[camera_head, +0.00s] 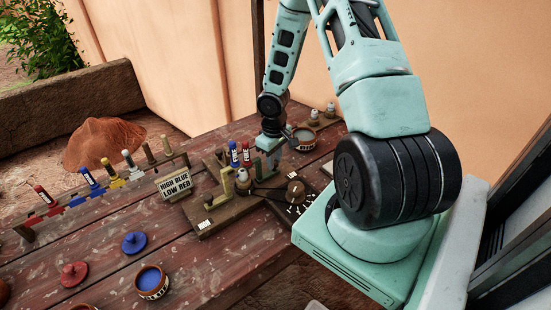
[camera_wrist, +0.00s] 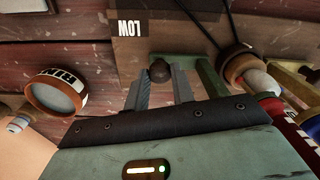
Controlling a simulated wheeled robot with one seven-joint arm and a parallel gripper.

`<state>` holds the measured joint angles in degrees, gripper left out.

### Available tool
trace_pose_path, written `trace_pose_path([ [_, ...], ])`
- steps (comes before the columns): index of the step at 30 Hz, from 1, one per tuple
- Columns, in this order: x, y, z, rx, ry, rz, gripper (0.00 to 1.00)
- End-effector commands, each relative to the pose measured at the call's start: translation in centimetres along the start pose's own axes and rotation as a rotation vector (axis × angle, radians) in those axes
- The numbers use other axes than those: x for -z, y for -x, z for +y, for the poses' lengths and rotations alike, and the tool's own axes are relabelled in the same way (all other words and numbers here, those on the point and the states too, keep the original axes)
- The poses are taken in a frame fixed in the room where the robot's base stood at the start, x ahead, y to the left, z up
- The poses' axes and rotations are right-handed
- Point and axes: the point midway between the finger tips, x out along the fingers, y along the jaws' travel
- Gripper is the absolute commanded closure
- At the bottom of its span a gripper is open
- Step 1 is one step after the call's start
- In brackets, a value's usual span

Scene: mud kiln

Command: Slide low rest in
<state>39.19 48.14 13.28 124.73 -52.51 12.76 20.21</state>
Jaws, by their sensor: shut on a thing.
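My gripper (camera_wrist: 160,84) is shut on a dark round knob (camera_wrist: 160,71), its two grey fingers on either side of it. The knob is in front of the board's LOW label (camera_wrist: 130,28) and appears to belong to the green low rest (camera_wrist: 211,78), beside the fingers. In the head view, my gripper (camera_head: 272,149) is at the far side of the wooden board (camera_head: 218,214), and its fingertips are hard to make out. A yellow rest (camera_head: 228,180) stands on the board's near side. A round pale-topped piece (camera_head: 243,180) is between the rests.
A sign (camera_head: 174,184) reads HIGH BLUE LOW RED. A rack (camera_head: 105,184) of coloured tubes is at left. A blue-filled pot (camera_head: 151,281) and lids are in front. Dark cords cross the board.

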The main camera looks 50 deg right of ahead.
Motion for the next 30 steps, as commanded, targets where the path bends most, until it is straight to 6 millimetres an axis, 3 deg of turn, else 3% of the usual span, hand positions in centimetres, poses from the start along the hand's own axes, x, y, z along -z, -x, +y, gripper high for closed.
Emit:
trace_pose_path([
  [1, 0.2, 0.0, -0.5, 0.007, 0.005, 0.005, 0.73],
  [3, 0.2, 0.0, -0.5, 0.008, 0.006, 0.005, 0.54],
  [12, 0.1, 0.1, -0.3, 0.005, 0.004, 0.003, 0.54],
  [16, 0.1, 1.1, -0.2, 0.004, 0.001, 0.004, 0.54],
  [20, 0.1, 3.4, -0.1, 0.003, 0.000, 0.006, 0.54],
  [30, 0.1, 11.5, -0.1, 0.002, 0.001, 0.007, 0.54],
])
